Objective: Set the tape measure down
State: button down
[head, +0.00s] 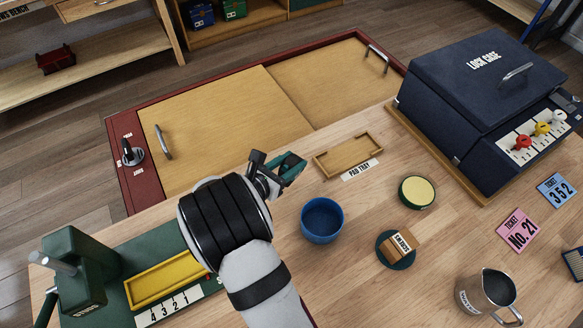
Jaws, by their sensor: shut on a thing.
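My gripper (274,172) is above the worktop's far edge, between the blue bowl and the tan cabinet top. It is shut on a small dark green and black thing (292,167), which I take to be the tape measure. The thing sticks out to the right of the fingers, and they hide part of it. It appears to be held up in the air, left of the pad tray (348,157). How high it is cannot be told from this one view.
A blue bowl (322,220) stands just below my gripper. A yellow-topped round tin (417,192), a wooden block on a green disc (398,246) and a metal jug (486,295) stand to the right. The lock case (480,80) fills the upper right. A yellow tray (165,280) lies lower left.

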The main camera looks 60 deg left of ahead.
jog(key=shift+f, duration=1.4)
jog(key=shift+f, duration=0.2)
jog(key=shift+c, duration=2.4)
grip_release()
